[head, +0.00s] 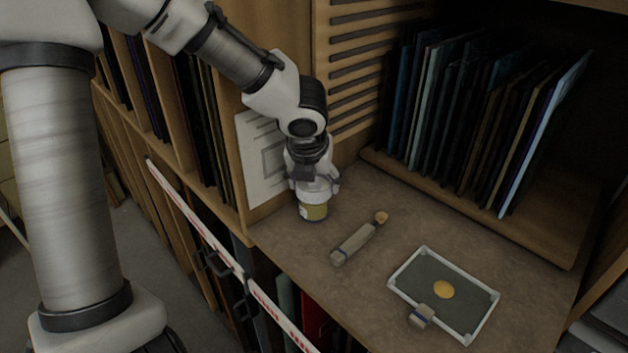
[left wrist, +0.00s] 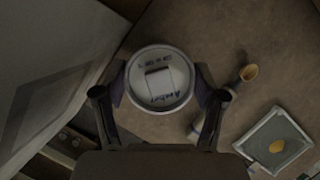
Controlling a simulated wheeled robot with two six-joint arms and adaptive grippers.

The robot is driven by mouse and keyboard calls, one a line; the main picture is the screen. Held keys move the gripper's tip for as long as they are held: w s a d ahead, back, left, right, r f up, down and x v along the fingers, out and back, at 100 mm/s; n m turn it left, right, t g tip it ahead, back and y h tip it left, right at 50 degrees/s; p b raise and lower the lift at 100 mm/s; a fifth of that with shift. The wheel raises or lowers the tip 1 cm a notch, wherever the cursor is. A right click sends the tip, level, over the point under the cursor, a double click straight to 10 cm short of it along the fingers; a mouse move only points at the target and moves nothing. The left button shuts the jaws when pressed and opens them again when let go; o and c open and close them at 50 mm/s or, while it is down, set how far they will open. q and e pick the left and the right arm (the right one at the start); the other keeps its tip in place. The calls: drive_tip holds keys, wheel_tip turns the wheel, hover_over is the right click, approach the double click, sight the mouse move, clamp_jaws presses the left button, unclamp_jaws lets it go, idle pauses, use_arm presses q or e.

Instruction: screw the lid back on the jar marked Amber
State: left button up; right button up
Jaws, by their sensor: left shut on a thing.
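The jar (head: 313,212) stands upright on the worktop near the front left, with yellowish content showing below my gripper. A pale round lid (left wrist: 160,79) is on top of the jar, seen from above in the left wrist view. Its handwritten marking seems to read Amber, though it is upside down and small. My left gripper (head: 314,188) points down over the jar and is shut around the lid, with one finger on each side. Whether the lid is fully threaded cannot be seen. My right gripper is not in view.
A brush-like tool (head: 355,243) lies to the right of the jar. Further right is a framed dark panel (head: 473,298) with an amber spot and a small block (head: 421,316) at its edge. Glass sheets (head: 480,110) stand in a rack behind. A paper sheet (head: 262,160) hangs close left.

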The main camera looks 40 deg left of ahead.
use_arm(q)
drive_tip(key=shift+s+a+m, duration=0.1)
drive_tip(key=shift+a+m, duration=0.05)
drive_tip(key=shift+m, duration=0.25)
drive_tip(key=m+h, duration=0.1)
drive_tip(key=m, duration=0.2)
drive_tip(key=shift+t, duration=0.3)
drive_tip(key=o, duration=1)
